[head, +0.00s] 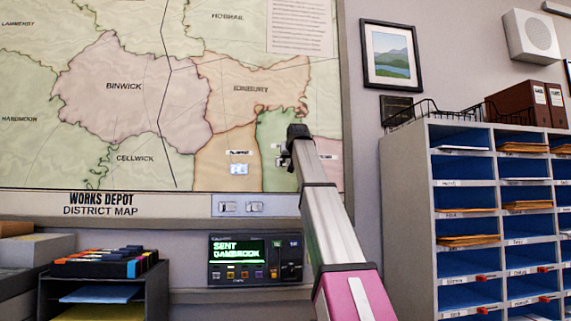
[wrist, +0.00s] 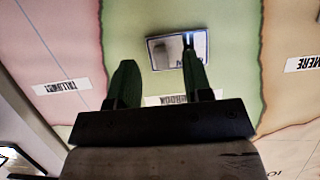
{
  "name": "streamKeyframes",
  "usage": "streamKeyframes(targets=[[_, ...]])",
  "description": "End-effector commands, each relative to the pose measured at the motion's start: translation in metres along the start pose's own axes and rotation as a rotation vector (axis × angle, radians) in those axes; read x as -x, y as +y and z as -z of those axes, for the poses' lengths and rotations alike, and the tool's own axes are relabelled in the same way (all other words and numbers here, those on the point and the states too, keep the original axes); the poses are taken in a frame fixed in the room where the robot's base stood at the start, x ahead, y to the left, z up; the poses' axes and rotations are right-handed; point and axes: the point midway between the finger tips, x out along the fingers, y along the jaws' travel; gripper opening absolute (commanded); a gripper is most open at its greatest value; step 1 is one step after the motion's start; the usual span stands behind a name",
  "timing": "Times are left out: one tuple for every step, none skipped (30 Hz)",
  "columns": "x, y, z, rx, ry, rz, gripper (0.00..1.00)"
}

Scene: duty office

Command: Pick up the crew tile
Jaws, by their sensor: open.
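A small pale, shiny tile (wrist: 162,53) lies on the green district of the wall map in the wrist view. My gripper (wrist: 159,62) is open before it. The right finger overlaps the tile's right part in the picture; the left finger is left of the tile, over the green. I cannot tell whether either finger touches it. In the head view my gripper (head: 295,133) is at the map's green district and hides part of it.
A display box (head: 255,260) reading "SENT DAMBROOK" stands below the map. A desk organiser (head: 100,285) with coloured markers is at lower left. A pigeonhole cabinet (head: 405,200) stands at right.

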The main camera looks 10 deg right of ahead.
Motion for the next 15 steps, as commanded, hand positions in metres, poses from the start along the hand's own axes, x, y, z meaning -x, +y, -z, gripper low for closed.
streamKeyframes(targets=[[-0.009, 0.0, 0.002, 0.0, 0.0, 0.0, 0.46], [-0.013, 0.0, 0.002, 0.0, 0.0, 0.0, 0.46], [-0.018, 0.0, 0.002, 0.0, 0.0, 0.0, 0.46], [-0.021, 0.0, 0.002, 0.0, -0.001, 0.0, 0.46], [-0.023, 0.0, 0.001, 0.0, -0.001, 0.0, 0.46], [-0.025, 0.0, 0.001, 0.0, -0.001, 0.0, 0.46], [-0.025, 0.0, 0.001, 0.0, 0.0, 0.0, 0.46], [-0.025, 0.0, 0.001, 0.0, 0.0, 0.0, 0.46], [-0.025, 0.0, 0.001, 0.0, 0.0, 0.0, 0.46], [-0.025, 0.0, 0.001, 0.0, 0.0, 0.0, 0.46], [-0.025, 0.0, 0.001, 0.0, 0.0, 0.0, 0.46], [-0.025, 0.0, 0.001, 0.0, 0.0, 0.0, 0.46], [-0.025, 0.0, 0.001, 0.0, 0.0, 0.0, 0.36], [-0.025, 0.0, 0.001, 0.0, 0.0, 0.0, 0.26], [-0.025, 0.0, 0.001, 0.0, 0.0, 0.0, 0.13]])
